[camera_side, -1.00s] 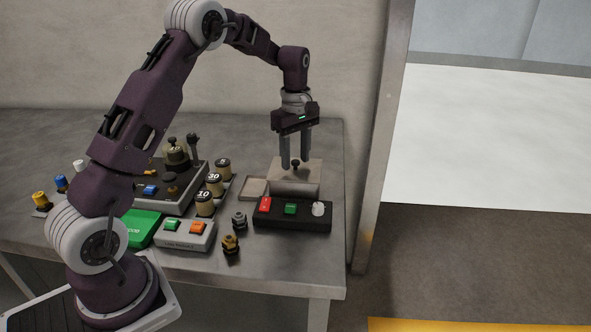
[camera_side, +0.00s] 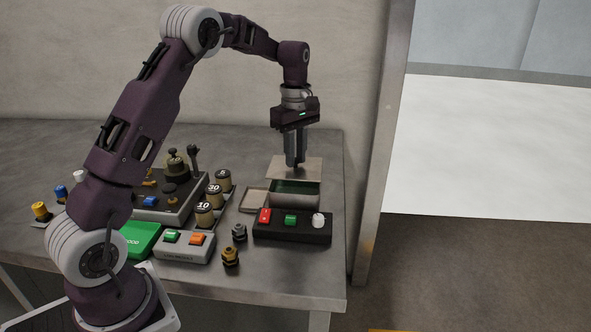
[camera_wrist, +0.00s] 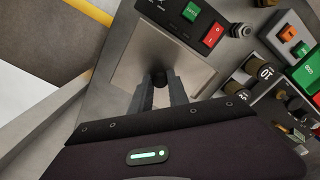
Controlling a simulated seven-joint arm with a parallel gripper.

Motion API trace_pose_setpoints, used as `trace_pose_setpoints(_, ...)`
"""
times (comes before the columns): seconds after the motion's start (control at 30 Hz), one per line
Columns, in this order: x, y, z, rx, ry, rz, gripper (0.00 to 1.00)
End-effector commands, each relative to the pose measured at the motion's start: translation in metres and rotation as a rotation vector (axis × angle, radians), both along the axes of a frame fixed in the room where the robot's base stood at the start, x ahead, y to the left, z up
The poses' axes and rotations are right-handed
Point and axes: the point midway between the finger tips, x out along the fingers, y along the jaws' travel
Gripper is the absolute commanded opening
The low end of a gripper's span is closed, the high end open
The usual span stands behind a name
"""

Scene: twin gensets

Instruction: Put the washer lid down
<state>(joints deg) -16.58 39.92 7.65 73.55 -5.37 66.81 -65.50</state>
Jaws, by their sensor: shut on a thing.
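The washer lid (camera_side: 279,170) is a flat grey square plate with a dark knob (camera_wrist: 158,76) in its middle. My gripper (camera_side: 295,164) points straight down and is shut on this knob. The lid hangs roughly level above the washer, a grey box (camera_side: 296,200), and its dark green inside shows in the gap below the lid. In the wrist view, the lid (camera_wrist: 145,62) fills the middle below my fingers and hides the box's opening.
In front is a black panel (camera_side: 265,233) with red and green switches and a white knob. Weight-like cylinders (camera_side: 205,213) stand farther left. Bare table shows at the front right.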

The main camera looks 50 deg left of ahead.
Motion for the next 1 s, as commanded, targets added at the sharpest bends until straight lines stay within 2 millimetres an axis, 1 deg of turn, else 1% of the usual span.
trace_pose_setpoints(0.03,0.001,0.0,0.014,0.002,-0.006,-0.001,0.0)
trace_pose_setpoints(0.1,0.001,0.0,0.031,0.003,-0.005,-0.002,0.0)
trace_pose_setpoints(0.2,0.001,0.0,0.049,0.002,-0.002,-0.002,0.0)
trace_pose_setpoints(0.3,0.0,0.0,0.059,0.001,0.0,-0.002,0.0)
trace_pose_setpoints(0.37,-0.001,-0.003,0.06,0.0,0.001,-0.002,0.0)
trace_pose_setpoints(0.47,-0.009,-0.021,0.056,-0.001,0.003,-0.003,0.0)
trace_pose_setpoints(0.57,-0.027,-0.054,0.044,-0.001,0.004,-0.001,0.0)
trace_pose_setpoints(0.6,-0.038,-0.069,0.039,-0.001,0.004,0.0,0.0)
trace_pose_setpoints(0.67,-0.057,-0.091,0.03,0.0,0.003,0.0,0.0)
trace_pose_setpoints(0.7,-0.07,-0.104,0.024,0.0,0.002,0.0,0.0)
trace_pose_setpoints(0.8,-0.105,-0.132,0.01,0.001,-0.001,-0.002,0.0)
trace_pose_setpoints(0.9,-0.132,-0.149,0.0,0.001,-0.001,-0.003,0.0)
trace_pose_setpoints(1.0,-0.147,-0.157,-0.007,0.0,-0.001,-0.003,0.0)
